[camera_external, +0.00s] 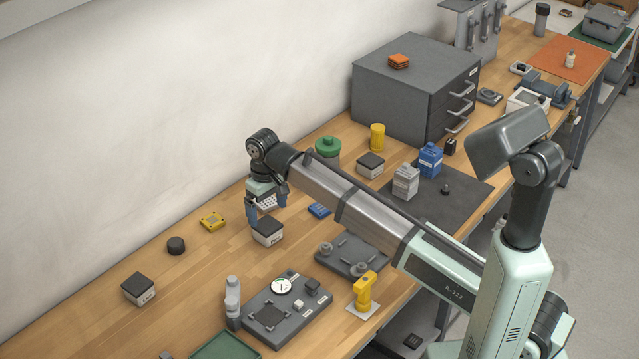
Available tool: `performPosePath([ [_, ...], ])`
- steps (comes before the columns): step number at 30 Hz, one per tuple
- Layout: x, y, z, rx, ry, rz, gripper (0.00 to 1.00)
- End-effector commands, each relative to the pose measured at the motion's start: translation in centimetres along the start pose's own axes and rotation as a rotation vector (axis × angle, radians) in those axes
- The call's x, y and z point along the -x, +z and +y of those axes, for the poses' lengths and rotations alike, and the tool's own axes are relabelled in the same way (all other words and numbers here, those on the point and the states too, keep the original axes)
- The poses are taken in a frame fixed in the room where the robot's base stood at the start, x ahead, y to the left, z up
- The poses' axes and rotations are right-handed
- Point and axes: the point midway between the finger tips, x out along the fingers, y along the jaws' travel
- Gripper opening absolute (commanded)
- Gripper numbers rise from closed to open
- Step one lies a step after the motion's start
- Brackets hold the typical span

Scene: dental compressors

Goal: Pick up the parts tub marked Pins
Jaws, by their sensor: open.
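Three similar small tubs with dark lids and pale fronts stand on the wooden bench: one at the left (138,291), one in the middle (268,236), and one farther back (370,166). Their labels are too small to read, so I cannot tell which is marked Pins. My gripper (266,208) points down over the middle tub, with its jaws open and nothing visibly held. One blue finger reaches down to the left edge of that tub. I cannot tell whether it touches. The other finger is partly hidden by my wrist.
A yellow square part (212,221) and a black round knob (176,246) lie left of my gripper. A grey fixture tray (282,331), a grey bottle (233,302) and a yellow tool (364,291) stand in front. A grey drawer cabinet (400,100) stands behind. Bench between left and middle tubs is mostly clear.

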Motion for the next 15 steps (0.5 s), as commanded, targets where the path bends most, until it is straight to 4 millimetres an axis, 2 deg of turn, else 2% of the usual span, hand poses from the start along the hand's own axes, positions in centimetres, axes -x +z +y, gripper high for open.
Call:
performPosePath([
  [3, -1.0, 0.0, 0.0, 0.0, 0.0, 0.001, 1.0],
  [11, -2.0, 0.1, 0.0, -0.001, 0.0, 0.0, 1.0],
  [15, -3.5, 0.2, 0.0, 0.0, 0.0, 0.0, 1.0],
])
